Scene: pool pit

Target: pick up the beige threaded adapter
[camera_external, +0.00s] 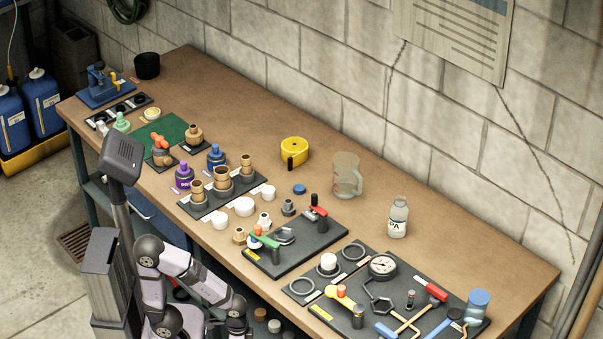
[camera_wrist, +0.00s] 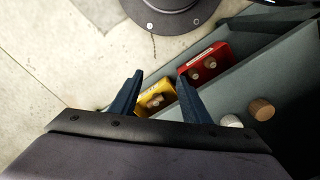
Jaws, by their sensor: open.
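A small beige threaded fitting (camera_external: 239,235) stands on the bench near its front edge, left of the black tool mat. Several tan threaded fittings stand in a black rack (camera_external: 187,211), one of them a tan fitting (camera_external: 222,178) in the middle. Another tan fitting (camera_external: 193,133) sits on a dark pad farther left. I cannot tell for certain which is the beige threaded adapter. None is in the wrist view. My gripper (camera_wrist: 160,78) is open and empty, with two dark blue fingers apart. It points down in front of the bench, away from these fittings.
The wrist view shows a grey shelf edge, a yellow box (camera_wrist: 156,100), a red box (camera_wrist: 204,63), a white cap (camera_wrist: 231,121) and a brown cap (camera_wrist: 262,109). On the bench, a clear jug (camera_external: 346,178) and a bottle (camera_external: 397,218) stand behind the mats. The back right bench is clear.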

